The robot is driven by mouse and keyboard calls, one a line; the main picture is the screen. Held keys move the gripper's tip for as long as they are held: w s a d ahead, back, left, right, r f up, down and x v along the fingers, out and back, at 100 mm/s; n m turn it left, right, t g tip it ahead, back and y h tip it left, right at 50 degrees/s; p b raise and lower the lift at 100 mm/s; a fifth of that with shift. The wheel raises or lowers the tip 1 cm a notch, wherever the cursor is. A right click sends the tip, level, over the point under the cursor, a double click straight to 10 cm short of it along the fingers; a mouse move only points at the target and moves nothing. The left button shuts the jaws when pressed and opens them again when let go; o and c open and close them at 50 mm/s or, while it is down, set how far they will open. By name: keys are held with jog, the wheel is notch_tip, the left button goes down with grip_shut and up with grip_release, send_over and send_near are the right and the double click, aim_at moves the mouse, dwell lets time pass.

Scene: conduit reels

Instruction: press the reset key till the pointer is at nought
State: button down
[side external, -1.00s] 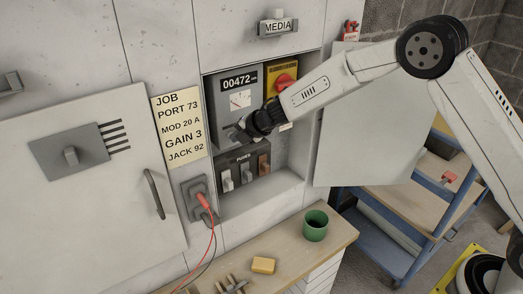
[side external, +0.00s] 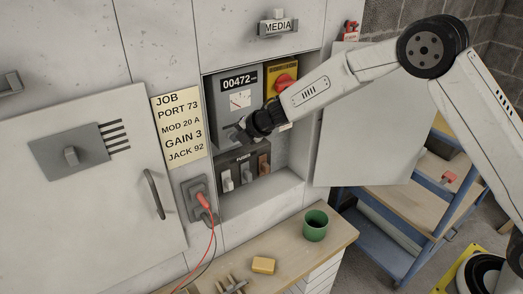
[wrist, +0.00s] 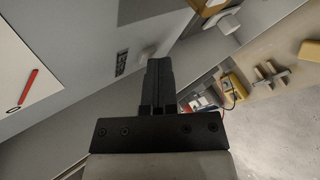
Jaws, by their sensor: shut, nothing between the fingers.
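A grey meter box (side external: 228,88) with the counter 00472 and a white dial (side external: 240,99) sits in the open cabinet bay. The dial's red pointer is tiny in the side view; in the wrist view the red pointer (wrist: 28,90) lies slanted on the white face, with no readable scale. My gripper (side external: 241,132) is shut and empty at the meter's lower front. In the wrist view its fingers (wrist: 159,62) reach toward a small grey knob-like part (wrist: 147,52), possibly the reset key, beside a dark label (wrist: 121,63). I cannot tell whether they touch it.
Fuse switches (side external: 247,172) sit just below my gripper. A yellow panel with a red knob (side external: 284,81) is right of the meter. The bench below holds a green mug (side external: 315,226) and yellow block (side external: 263,265). Red and black leads hang from a socket (side external: 198,197).

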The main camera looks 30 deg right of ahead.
jog(key=shift+s, duration=0.85)
jog(key=shift+s, duration=2.5)
jog(key=s+d+m+g+h, duration=0.1)
jog(key=s+d+m, duration=0.3)
jog(key=s+m, duration=0.4)
jog(key=s+d+m+g+h, duration=0.1)
jog(key=s+d+m+g, duration=0.2)
jog(key=s+m, duration=0.5)
jog(key=s+d+m+g+h, duration=0.1)
jog(key=s+d+m+g, duration=0.1)
jog(key=s+d+m, duration=0.4)
jog(key=s+m, duration=0.3)
jog(key=s, duration=0.3)
jog(key=shift+f+h, duration=0.2)
jog(key=shift+h, duration=0.2)
